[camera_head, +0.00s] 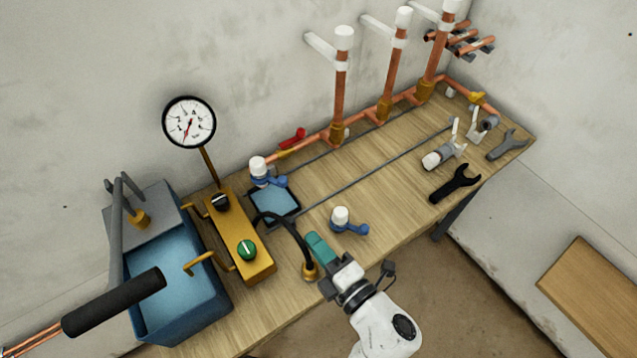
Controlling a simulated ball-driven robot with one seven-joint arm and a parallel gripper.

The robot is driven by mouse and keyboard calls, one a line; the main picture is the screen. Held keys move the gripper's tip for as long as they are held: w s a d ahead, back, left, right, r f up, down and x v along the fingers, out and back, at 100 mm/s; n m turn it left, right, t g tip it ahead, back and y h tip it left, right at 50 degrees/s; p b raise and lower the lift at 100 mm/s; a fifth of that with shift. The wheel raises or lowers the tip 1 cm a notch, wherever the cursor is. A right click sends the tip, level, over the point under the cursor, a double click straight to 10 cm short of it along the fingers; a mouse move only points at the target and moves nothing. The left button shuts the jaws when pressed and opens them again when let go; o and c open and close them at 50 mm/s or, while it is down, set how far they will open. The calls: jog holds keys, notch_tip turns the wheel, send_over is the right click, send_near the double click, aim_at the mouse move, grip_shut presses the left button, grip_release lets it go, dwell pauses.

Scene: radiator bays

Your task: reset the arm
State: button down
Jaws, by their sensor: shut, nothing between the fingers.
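My gripper (318,248), with teal fingers, is shut and empty. It is at the end of my white arm, which reaches in from the bottom of the view. It is over the front edge of the wooden bench (375,198), close to the brass end fitting (310,270) of a black hose. The fingertips point up and left; whether they touch the hose cannot be told. A white-capped valve with a blue lever (346,222) stands on the bench just beyond the gripper.
A blue test pump (180,278) with a black-handled lever, brass block (240,236) and gauge (189,122) fills the left. Copper risers (339,95) stand along the back. Wrenches (455,183) and valve parts (443,154) lie right. The bench middle is mostly clear.

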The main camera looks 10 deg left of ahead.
jog(key=w+d+f+m+h, duration=0.1)
jog(key=d+f+m+h, duration=0.1)
jog(key=d+m+h, duration=0.8)
jog(key=w+d+f+m+h, duration=0.1)
jog(key=d+m+h, duration=0.35)
jog(key=d, duration=1.05)
jog(key=s+d+f+m+g, duration=0.4)
jog(key=s+d+m+g, duration=0.1)
jog(key=s+d+m, duration=0.25)
jog(key=s+a+m+g+y, duration=0.1)
jog(key=s+m+g, duration=0.4)
jog(key=s, duration=0.9)
jog(key=shift+s+g+y, duration=0.2)
jog(key=shift+g+y, duration=0.35)
jog(key=shift+g, duration=0.25)
jog(key=shift+a+f, duration=0.1)
